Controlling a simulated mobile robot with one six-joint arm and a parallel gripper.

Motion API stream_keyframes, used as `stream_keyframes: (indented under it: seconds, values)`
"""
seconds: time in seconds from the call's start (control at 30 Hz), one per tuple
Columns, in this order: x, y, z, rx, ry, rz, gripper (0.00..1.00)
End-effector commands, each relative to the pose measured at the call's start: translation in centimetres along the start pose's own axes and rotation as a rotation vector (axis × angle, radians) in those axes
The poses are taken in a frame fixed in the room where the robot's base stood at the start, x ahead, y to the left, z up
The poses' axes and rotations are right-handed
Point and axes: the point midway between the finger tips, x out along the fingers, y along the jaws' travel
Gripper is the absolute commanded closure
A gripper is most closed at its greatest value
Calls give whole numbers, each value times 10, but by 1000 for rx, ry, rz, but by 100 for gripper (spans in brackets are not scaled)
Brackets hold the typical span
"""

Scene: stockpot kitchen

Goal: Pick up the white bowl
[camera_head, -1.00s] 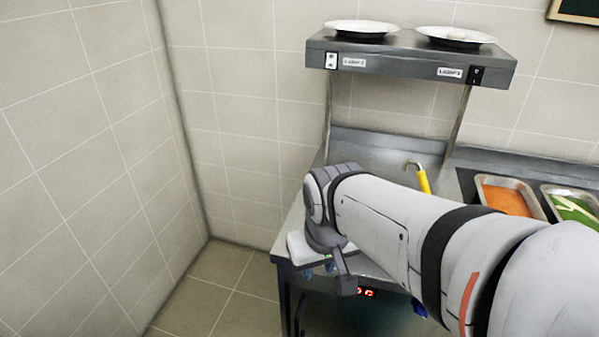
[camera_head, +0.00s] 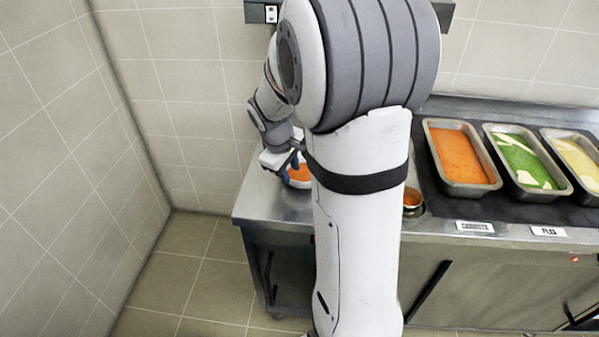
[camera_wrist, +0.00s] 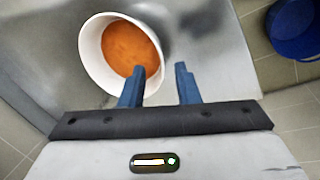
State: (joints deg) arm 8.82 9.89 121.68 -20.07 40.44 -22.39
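The white bowl (camera_wrist: 91,52) holds orange soup and stands on the steel counter in the wrist view. In the head view the bowl (camera_head: 301,185) shows in part beside my arm, near the counter's left end. My gripper (camera_wrist: 160,68) is open, with two blue fingers apart. In the wrist view the left finger overlaps the bowl's inside near its rim, and the right finger lies outside the rim. Whether either finger touches the bowl, I cannot tell. In the head view my gripper (camera_head: 289,163) is at the bowl, partly hidden by my arm.
Trays of orange (camera_head: 459,154), green (camera_head: 524,160) and pale yellow food (camera_head: 578,160) stand at the right. A small round pot (camera_head: 412,199) with orange contents is beside my arm. A blue bin (camera_wrist: 296,28) stands on the floor. A tiled wall is at the left.

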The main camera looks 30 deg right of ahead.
Motion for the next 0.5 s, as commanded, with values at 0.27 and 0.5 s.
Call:
stream_keyframes:
  seconds: [0.27, 0.5]
  values:
    - [39, 0, -6, 3, -2, -2, 71]
    - [48, 0, -6, 3, 1, 0, 71]
